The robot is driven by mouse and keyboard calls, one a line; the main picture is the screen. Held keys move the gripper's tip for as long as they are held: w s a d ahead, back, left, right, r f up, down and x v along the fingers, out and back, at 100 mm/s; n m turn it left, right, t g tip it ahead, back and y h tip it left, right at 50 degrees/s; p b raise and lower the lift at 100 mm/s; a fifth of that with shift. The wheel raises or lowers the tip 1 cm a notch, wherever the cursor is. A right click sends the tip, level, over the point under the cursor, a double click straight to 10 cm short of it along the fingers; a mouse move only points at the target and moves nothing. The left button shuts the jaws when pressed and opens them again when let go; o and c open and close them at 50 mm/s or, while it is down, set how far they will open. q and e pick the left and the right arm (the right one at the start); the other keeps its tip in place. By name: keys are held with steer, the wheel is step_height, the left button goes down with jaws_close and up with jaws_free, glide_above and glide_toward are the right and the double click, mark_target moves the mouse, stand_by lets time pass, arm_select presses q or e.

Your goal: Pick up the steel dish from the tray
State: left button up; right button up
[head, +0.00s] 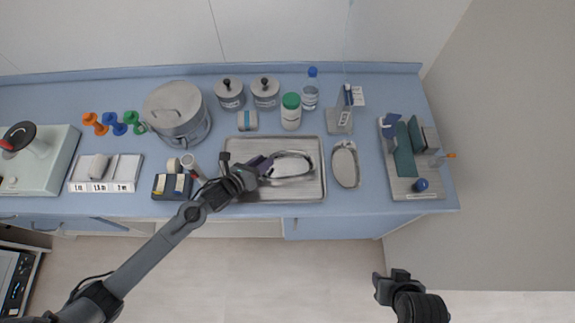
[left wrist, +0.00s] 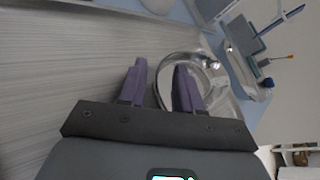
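The steel dish (head: 295,178) is a shiny, rounded bowl on the right half of the steel tray (head: 315,195). In the left wrist view the dish (left wrist: 211,80) shows beyond the fingers, over the tray's brushed floor (left wrist: 60,65). My left gripper (head: 264,165) is at the dish's left side, low over the tray. Its two purple fingers (left wrist: 162,85) are apart, with the near rim of the dish showing between them and passing behind the right finger. I cannot tell whether they touch it. My right gripper (head: 389,280) is away from the counter, its fingers unclear.
A kidney-shaped dish (head: 346,165) lies right of the tray. A dark box (head: 171,187) is at left, a rack (head: 405,165) at right.

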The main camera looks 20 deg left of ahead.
arm_select(q)
jaws_close()
steer(key=shift+r, duration=0.1)
